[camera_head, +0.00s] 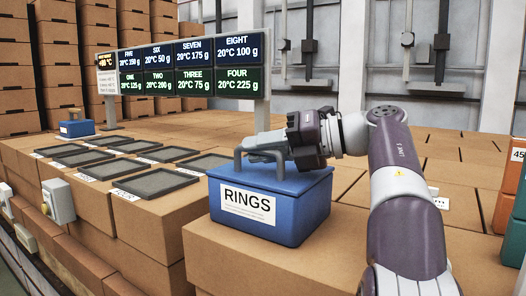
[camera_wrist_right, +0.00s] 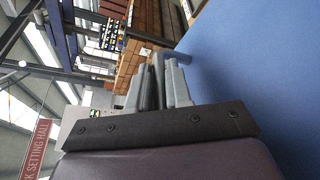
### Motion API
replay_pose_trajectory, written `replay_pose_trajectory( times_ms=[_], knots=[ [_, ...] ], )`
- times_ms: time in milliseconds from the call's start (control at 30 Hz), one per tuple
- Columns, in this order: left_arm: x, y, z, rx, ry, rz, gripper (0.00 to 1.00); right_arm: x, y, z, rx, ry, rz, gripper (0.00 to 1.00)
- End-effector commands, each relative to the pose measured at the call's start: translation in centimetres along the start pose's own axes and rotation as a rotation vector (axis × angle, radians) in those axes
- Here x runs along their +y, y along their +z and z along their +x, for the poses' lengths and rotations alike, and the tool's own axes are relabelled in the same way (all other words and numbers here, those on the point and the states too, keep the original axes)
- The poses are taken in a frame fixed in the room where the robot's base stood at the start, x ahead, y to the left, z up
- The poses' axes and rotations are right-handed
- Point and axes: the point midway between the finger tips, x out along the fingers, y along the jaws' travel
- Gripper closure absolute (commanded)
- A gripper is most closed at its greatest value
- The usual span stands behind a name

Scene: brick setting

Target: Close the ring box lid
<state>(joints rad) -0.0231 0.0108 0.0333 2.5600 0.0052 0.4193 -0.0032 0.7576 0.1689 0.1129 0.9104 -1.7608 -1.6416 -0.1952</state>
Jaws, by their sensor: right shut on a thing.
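The blue ring box (camera_head: 297,222), labelled RINGS, stands upright on cardboard boxes at the centre of the head view. Its blue lid (camera_head: 309,181) lies on top, and I see no clear gap along the visible rim. The lid has a grey handle (camera_head: 238,164). My right gripper (camera_head: 264,147) reaches in from the right above the lid and is shut on the handle. In the right wrist view its fingers (camera_wrist_right: 158,85) close around the handle, with the blue lid surface (camera_wrist_right: 250,70) beside them. My left gripper is not in view.
Several dark shallow trays (camera_head: 155,183) lie on the cartons to the left. A smaller blue box (camera_head: 77,128) stands farther back. A sign board (camera_head: 190,68) stands behind. Orange and green bins (camera_head: 508,190) are at the right edge.

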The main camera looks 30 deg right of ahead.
Motion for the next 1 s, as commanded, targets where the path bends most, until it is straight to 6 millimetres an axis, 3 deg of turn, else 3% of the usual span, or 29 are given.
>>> replay_pose_trajectory(
  times_ms=[433, 467, 500, 533, 833, 1000],
  knots=[
    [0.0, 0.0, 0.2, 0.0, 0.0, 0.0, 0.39, -0.3, -0.2, 0.1, 0.007, -0.005, -0.002, 1.0],
    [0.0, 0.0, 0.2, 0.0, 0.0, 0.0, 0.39, -0.3, -0.2, 0.1, 0.007, -0.005, -0.002, 0.74],
    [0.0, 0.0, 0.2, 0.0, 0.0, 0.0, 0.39, -0.3, -0.2, 0.1, 0.006, -0.005, -0.002, 0.61],
    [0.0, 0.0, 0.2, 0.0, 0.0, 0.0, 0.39, -0.3, -0.2, 0.1, 0.006, -0.005, -0.002, 0.6],
    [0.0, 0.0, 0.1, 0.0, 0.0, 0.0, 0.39, -0.2, -0.1, -0.1, 0.003, -0.004, -0.004, 0.6],
    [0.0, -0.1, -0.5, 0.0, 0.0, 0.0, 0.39, -0.1, 0.1, -2.2, 0.0, -0.005, -0.003, 0.6]
  ],
)
